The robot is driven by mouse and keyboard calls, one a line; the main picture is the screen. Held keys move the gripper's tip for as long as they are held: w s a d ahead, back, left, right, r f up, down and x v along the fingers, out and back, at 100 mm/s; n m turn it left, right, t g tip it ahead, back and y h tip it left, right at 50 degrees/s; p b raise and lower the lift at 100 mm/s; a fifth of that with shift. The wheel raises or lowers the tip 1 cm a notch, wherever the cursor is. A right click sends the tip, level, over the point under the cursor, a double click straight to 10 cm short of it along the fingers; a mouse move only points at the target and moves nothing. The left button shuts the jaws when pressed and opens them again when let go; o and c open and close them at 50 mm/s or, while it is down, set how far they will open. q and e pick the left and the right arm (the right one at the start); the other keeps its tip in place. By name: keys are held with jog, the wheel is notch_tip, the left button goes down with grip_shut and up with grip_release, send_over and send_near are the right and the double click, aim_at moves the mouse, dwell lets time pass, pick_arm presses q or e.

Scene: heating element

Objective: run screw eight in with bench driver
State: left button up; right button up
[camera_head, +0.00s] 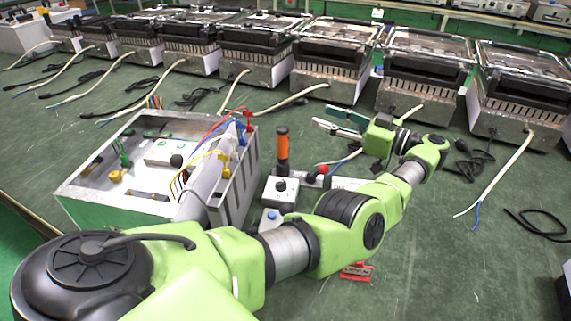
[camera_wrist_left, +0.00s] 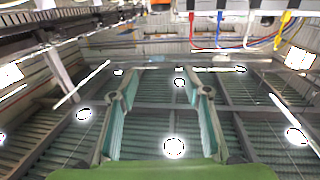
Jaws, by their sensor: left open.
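My left gripper (camera_head: 322,115) is open and empty above the green bench, right of the driver, with its fingers toward the left in the head view. Its two spread fingers also show in the left wrist view (camera_wrist_left: 158,82), with nothing between them. An orange-handled, black-bodied tool (camera_head: 282,148), which looks like the bench driver, stands upright between the open metal housing (camera_head: 250,165) and my left gripper, apart from the fingers. The housing holds wiring, terminals and a white block. I cannot make out screw eight. My right gripper is not in view.
A grey button box (camera_head: 281,190) stands just in front of the driver, and a red clip-like item (camera_head: 357,271) lies near my arm. A row of heater units (camera_head: 333,62) with trailing cables lines the back.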

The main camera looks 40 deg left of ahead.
pick_arm(q)
jog(key=b, duration=0.7)
send_near(283, 128)
jog(key=shift+s+a+f+p, duration=0.1)
jog(key=shift+s+a+p, duration=0.15)
jog(key=shift+a, duration=1.45)
jog(key=shift+s+a+f+p, duration=0.1)
jog(key=shift+s+a+p, duration=0.15)
jog(key=shift+a, duration=1.4)
jog(key=shift+s+a+f+p, duration=0.15)
jog(key=shift+s+a, duration=0.2)
jog(key=shift+a, duration=1.35)
jog(key=shift+r, duration=0.1)
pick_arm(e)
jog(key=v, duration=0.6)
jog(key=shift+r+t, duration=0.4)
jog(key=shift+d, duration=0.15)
pick_arm(q)
jog(key=shift+r, duration=0.1)
grip_shut()
